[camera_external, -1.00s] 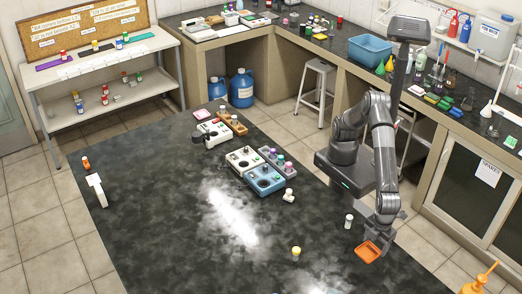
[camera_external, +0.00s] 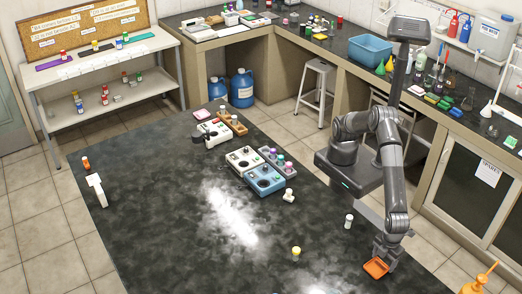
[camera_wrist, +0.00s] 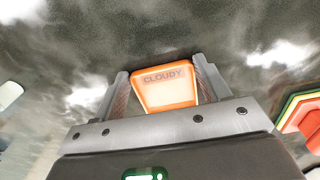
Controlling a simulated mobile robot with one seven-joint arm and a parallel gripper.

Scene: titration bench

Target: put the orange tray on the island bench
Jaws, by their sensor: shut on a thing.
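The orange tray (camera_external: 376,268) is a small shallow tray at the right edge of the dark island bench (camera_external: 160,225). My gripper (camera_external: 386,256) is shut on the tray from above. In the wrist view the tray (camera_wrist: 166,88) sits between the two fingers of my gripper (camera_wrist: 166,92) and bears a label reading "CLOUDY". The tray shows over the dark bench top; I cannot tell whether it touches it.
A white-capped vial (camera_external: 349,221) and a yellow-capped vial (camera_external: 296,251) stand left of the tray. Blue and white instruments (camera_external: 265,180) stand farther back. The bench's left and middle are mostly clear.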

